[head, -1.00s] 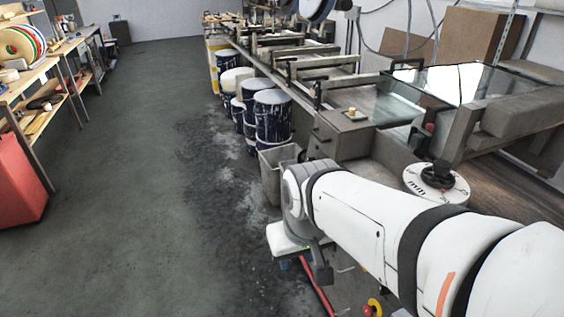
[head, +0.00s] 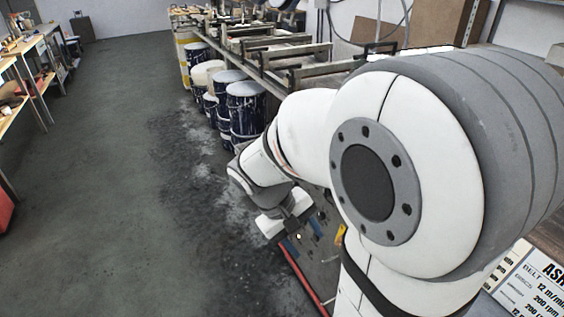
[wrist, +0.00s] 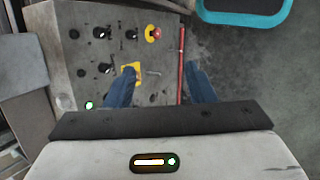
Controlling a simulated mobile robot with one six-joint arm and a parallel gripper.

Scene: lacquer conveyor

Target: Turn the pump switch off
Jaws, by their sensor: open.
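A grey control panel (wrist: 70,45) fills the upper left of the wrist view, with several black rotary switches, one of them at the top left (wrist: 99,32). No label is readable, so I cannot tell which is the pump switch. A yellow plate (wrist: 131,68) is partly covered by my left finger. A short metal lever (wrist: 152,73) lies just right of it. My gripper (wrist: 163,77) is open and empty, its blue fingers spread over the panel's right part and edge. In the head view my gripper (head: 304,237) hangs low beside the conveyor line.
A red emergency button (wrist: 153,33) sits on a yellow ring on the panel. A red bar (wrist: 181,60) runs along the panel's right edge. A green lamp (wrist: 89,105) glows at left. Blue drums (head: 245,108) stand behind my arm; the floor (head: 110,180) at left is clear.

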